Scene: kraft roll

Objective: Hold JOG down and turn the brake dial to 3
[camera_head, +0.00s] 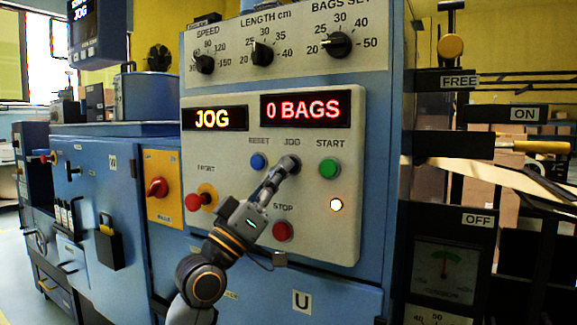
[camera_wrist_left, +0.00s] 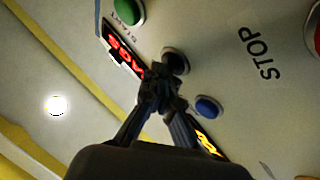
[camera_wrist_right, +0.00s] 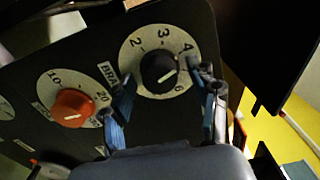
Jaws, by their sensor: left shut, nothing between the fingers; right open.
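The JOG button (camera_head: 292,163) is dark and sits between the blue and green buttons on the panel. My left gripper (camera_head: 283,170) is shut, its tips at this button; in the left wrist view the button (camera_wrist_left: 176,61) shows just beyond the tips (camera_wrist_left: 160,82). I cannot tell how far it is pressed. The left display (camera_head: 214,118) reads JOG. In the right wrist view the brake dial (camera_wrist_right: 158,72) is a black knob on a pale numbered disc, its white mark pointing right, seemingly below 4. My right gripper (camera_wrist_right: 166,88) is open, its fingers either side of the dial.
Near the JOG button are a blue RESET button (camera_head: 258,161), a green START button (camera_head: 329,168) and a red STOP button (camera_head: 283,231). An orange knob (camera_wrist_right: 72,107) sits left of the brake dial, close to my right gripper's left finger.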

